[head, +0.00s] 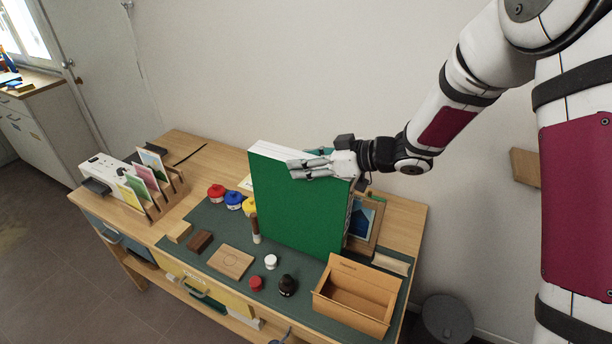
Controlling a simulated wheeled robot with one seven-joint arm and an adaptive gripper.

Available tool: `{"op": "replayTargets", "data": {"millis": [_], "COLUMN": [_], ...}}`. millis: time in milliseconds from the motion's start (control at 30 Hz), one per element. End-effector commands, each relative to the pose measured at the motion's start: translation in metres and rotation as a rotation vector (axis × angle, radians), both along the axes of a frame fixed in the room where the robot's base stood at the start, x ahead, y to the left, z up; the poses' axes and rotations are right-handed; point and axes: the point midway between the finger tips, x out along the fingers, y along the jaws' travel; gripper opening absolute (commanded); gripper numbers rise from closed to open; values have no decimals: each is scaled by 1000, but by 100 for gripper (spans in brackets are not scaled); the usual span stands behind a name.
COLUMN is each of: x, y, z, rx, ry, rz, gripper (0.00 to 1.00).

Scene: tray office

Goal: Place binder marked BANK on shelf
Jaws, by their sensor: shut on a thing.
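A large green binder (295,205) with white page edges stands upright in the middle of the view, over the dark green desk mat. My gripper (308,168) is at the binder's upper part, coming from the right, and is shut on it. A gripper finger lies across the binder's broad green face. No BANK marking shows on the side facing me; its spine is largely out of sight. I cannot tell whether the binder's bottom touches the mat. No shelf can be clearly made out, apart from part of a wooden board (524,167) on the wall at the right.
The wooden desk (401,212) holds a card rack (168,200), red and blue pots (234,199), stamps, a wooden block (231,262), dark ink bottle (287,285) and an open cardboard box (357,295). A picture frame (364,222) stands behind the binder. A bin (447,318) stands at right.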

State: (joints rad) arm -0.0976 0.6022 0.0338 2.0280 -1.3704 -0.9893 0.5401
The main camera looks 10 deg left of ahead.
Motion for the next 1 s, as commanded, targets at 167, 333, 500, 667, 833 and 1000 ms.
{"op": "replayTargets", "data": {"millis": [167, 333, 500, 667, 833, 1000], "x": [0, 0, 0, 1, 1, 0], "y": [1, 1, 1, 0, 1, 0], "z": [-6, -26, -42, -42, -44, -47], "rx": [3, 3, 3, 3, 4, 1], "ry": [-4, 0, -4, -6, -5, -1], "rz": [1, 1, 0, 1, 0, 0], "gripper": [0, 0, 0, 0, 0, 66]}}
